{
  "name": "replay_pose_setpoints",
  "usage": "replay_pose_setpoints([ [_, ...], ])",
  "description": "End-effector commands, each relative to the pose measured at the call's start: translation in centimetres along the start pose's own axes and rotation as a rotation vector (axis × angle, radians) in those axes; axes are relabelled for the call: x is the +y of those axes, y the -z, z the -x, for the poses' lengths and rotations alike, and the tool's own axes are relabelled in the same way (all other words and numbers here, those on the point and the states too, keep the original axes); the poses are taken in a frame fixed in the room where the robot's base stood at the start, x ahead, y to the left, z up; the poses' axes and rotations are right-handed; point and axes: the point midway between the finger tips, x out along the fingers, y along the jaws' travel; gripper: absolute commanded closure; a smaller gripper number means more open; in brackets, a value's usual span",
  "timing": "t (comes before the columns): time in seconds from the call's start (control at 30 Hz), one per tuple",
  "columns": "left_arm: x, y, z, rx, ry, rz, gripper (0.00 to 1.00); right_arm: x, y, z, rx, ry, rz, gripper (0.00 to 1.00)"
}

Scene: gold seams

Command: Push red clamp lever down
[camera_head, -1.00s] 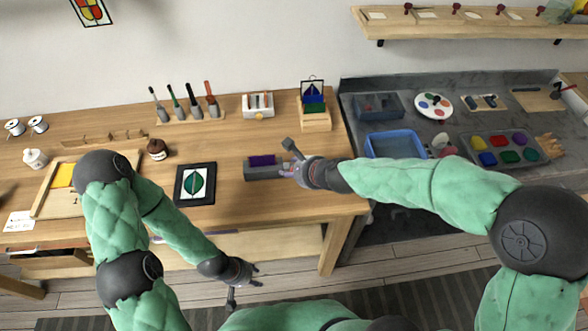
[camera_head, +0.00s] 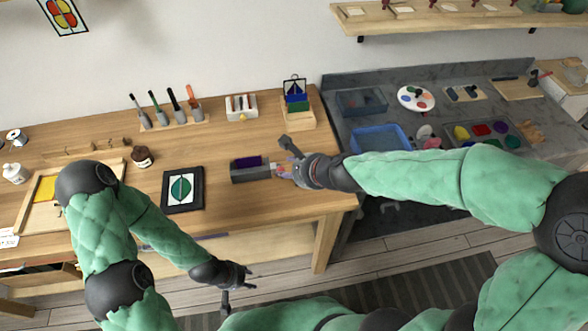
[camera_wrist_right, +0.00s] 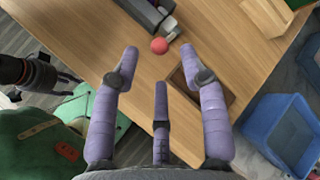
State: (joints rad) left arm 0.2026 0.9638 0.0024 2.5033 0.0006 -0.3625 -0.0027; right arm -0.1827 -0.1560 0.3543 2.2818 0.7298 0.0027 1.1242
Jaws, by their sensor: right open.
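In the right wrist view, the clamp body (camera_wrist_right: 148,14) is at the top, and the lever's round red knob (camera_wrist_right: 159,46) shows just beyond the fingertips. My right gripper (camera_head: 285,167) is at the clamp's right end. Its purple fingers (camera_wrist_right: 160,52) are spread and empty, with the knob between the lines of the two outer fingers; contact is not visible. My left gripper (camera_head: 240,285) hangs in front of the table, fingers spread and empty.
A black-framed leaf picture (camera_head: 182,190) lies left of the clamp. A tool rack (camera_head: 175,121), a small white rack (camera_head: 241,106) and a wooden stand (camera_head: 297,113) are behind. A blue bin (camera_head: 380,139) is on the grey counter at right.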

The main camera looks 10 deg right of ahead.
Motion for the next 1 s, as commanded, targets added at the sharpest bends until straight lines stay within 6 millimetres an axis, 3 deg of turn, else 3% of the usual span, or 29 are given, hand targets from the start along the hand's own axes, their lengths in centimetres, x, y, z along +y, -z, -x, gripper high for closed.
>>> replay_pose_setpoints([
  [0.33,0.0,0.0,0.0,0.0,0.0,0.0,0.6,0.1,0.0,1.2,0.0,0.0,0.0,0.56],
  [0.8,0.0,0.0,0.0,0.0,0.0,0.0,0.6,0.1,0.0,1.5,0.0,-0.001,0.0,0.56],
  [0.97,0.1,0.0,0.4,0.0,0.0,0.0,0.6,-0.3,-0.7,1.4,-0.014,-0.017,0.043,0.98],
  [1.0,0.2,0.0,0.7,0.0,0.0,0.0,0.6,-0.7,-1.3,1.3,-0.026,-0.033,0.083,1.0],
])
